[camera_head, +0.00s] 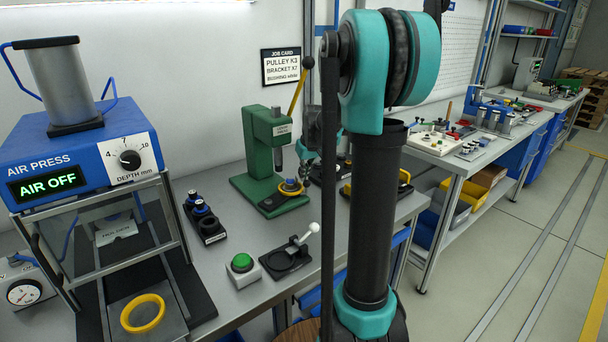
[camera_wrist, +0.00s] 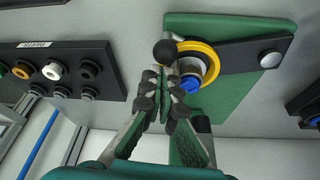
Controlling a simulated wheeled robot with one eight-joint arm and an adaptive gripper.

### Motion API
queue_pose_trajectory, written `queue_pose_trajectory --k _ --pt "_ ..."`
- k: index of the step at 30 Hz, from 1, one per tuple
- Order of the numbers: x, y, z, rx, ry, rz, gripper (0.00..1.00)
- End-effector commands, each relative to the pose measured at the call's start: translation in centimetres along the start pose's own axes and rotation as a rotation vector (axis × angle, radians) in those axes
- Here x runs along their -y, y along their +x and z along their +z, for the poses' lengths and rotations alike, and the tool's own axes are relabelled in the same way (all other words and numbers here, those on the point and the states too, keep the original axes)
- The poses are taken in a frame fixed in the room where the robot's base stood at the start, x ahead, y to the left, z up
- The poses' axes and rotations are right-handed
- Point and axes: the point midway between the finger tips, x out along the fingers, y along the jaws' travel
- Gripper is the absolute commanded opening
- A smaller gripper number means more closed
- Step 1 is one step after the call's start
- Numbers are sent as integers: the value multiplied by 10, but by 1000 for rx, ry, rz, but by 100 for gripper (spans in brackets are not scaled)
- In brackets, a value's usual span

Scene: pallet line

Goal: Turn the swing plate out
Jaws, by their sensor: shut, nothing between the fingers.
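The green press (camera_head: 255,150) stands on the bench with its green base (camera_wrist: 235,112). On the base, the swing plate (camera_wrist: 238,54) is a black arm running from a silver pivot bolt at the right to a yellow ring at the left. A blue and metal part sits in the ring. A black ball knob (camera_wrist: 165,51) stands at the plate's left end. The ring end (camera_head: 291,187) also shows in the head view, over the base. My gripper (camera_wrist: 166,78) is shut and empty, its fingertips just below the knob in the wrist view; contact is unclear. My arm partly hides it in the head view.
A black rack (camera_wrist: 75,73) with several bushings lies left of the press base. The blue air press (camera_head: 80,150) stands at the left, reading AIR OFF. A green button (camera_head: 242,262) and a lever clamp (camera_head: 287,260) sit near the bench's front edge.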

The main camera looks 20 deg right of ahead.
Motion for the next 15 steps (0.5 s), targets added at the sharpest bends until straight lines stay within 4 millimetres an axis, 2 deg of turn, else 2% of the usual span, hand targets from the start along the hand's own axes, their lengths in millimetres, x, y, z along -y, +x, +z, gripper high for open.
queue_pose_trajectory --k 15 --pt "-1 -3 8 0 56 21 0"
